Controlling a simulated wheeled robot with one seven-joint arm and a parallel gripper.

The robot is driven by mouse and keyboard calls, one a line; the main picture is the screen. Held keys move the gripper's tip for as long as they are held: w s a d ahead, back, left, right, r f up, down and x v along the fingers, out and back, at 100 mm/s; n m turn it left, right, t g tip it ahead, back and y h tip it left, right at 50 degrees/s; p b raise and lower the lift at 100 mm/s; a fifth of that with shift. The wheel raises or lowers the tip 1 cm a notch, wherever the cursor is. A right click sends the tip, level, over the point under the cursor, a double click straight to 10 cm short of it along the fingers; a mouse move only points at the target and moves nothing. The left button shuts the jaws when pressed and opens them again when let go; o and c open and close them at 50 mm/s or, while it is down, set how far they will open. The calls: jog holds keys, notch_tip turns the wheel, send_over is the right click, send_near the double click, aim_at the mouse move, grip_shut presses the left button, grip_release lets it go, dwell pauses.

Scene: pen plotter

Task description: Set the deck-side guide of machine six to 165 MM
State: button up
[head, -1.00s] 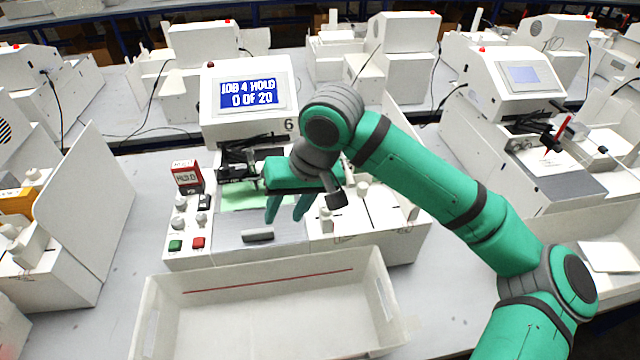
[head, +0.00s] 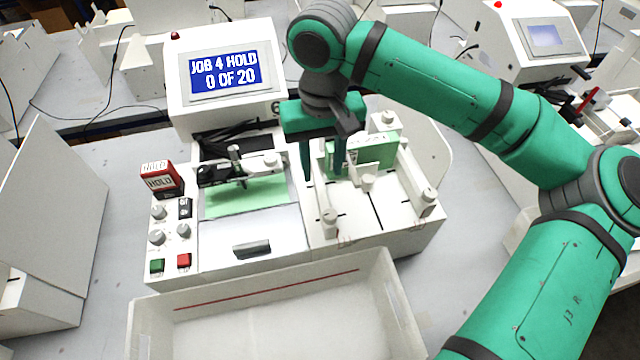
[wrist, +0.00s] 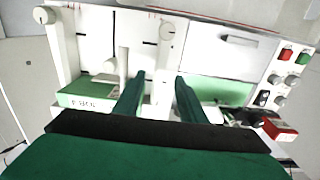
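Machine six has a screen (head: 223,76) reading "JOB 4 HOLD 0 OF 20". The deck-side guide (head: 329,222) is a white upright bar with a round knob, at the left of the feed bed, beside the deck. In the wrist view it (wrist: 166,32) runs back between my fingers. My gripper (head: 323,173) points down over the back part of this guide. Its green fingers are apart, one on each side of it; I cannot tell whether they touch it. A scale (wrist: 152,13) with red marks is at the front edge, too small to read.
A green pack (head: 378,152) lies at the back of the feed bed, right of my gripper. Another knobbed guide (head: 429,197) stands at the right. A pen carriage (head: 240,170), a control panel (head: 157,237) and a red HOLD block (head: 160,180) are left. A white tray (head: 375,285) is in front.

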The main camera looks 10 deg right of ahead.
aim_at(322, 190)
notch_tip(322, 190, down, 10)
jog(key=shift+r, duration=0.15)
dwell(0.3)
grip_shut()
